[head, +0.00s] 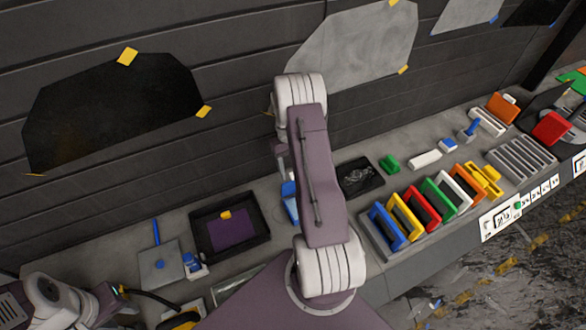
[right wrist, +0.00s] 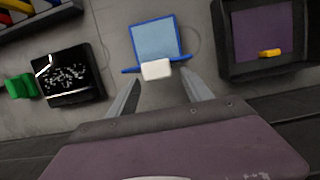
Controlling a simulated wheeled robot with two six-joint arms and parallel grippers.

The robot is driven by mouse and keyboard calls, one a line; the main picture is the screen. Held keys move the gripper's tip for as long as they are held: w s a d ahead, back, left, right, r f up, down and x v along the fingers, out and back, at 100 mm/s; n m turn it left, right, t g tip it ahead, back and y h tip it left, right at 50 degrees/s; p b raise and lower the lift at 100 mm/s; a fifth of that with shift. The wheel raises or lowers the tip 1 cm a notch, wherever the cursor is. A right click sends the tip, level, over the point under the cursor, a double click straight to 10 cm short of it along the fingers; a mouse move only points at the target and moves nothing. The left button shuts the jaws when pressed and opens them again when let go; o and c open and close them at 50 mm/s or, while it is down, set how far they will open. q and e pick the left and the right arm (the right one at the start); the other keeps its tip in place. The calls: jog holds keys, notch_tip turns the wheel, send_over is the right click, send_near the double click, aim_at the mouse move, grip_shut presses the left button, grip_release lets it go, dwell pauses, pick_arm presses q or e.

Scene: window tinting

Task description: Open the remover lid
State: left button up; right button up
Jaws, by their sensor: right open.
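What appears to be the remover is a blue container (head: 290,203), partly hidden behind my right arm in the head view. In the right wrist view, the blue container (right wrist: 155,42) has a pale blue face, a blue edge bar and a white block (right wrist: 157,70) at its near edge. Whether its lid is open cannot be told. My right gripper (right wrist: 161,80) is open, with its fingers on either side of the white block and a gap at each side. Part of my left arm shows at the lower left of the head view; its fingertips cannot be made out.
A black tray (head: 262,240) with a purple sheet lies left of the container. A small black tray (head: 377,186) and a green block (head: 389,163) lie to its right. A rack of coloured frames (head: 372,240) stands further right. The dark wall (head: 230,60) rises behind the bench.

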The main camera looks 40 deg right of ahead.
jog(key=b+v, duration=0.1)
jog(key=v, duration=0.8)
jog(key=shift+b, duration=0.4)
